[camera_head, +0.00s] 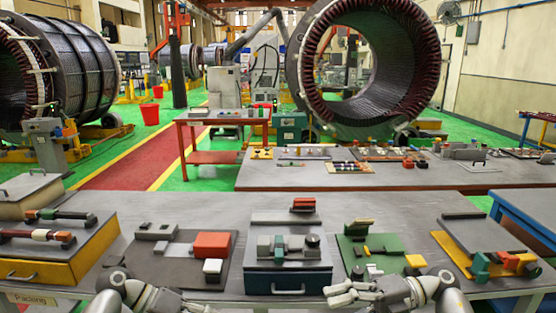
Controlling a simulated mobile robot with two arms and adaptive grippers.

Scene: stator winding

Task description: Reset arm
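My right gripper (332,295) is low in the head view, right of centre, pointing left in front of the workbench's near edge. Its two fingers appear slightly apart with nothing between them. My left gripper (195,306) is at the bottom edge, left of centre, largely cut off by the frame, so its finger opening cannot be made out. No object shows in either gripper. Both arms come in from the bottom corners, with forearms bent inward.
The grey workbench (390,208) carries a blue drawer box (288,283), a green fixture board (385,240), a red block (211,245) and a yellow drawer box (45,262). A second bench (270,178) stands behind. Large stators (425,60) stand farther back.

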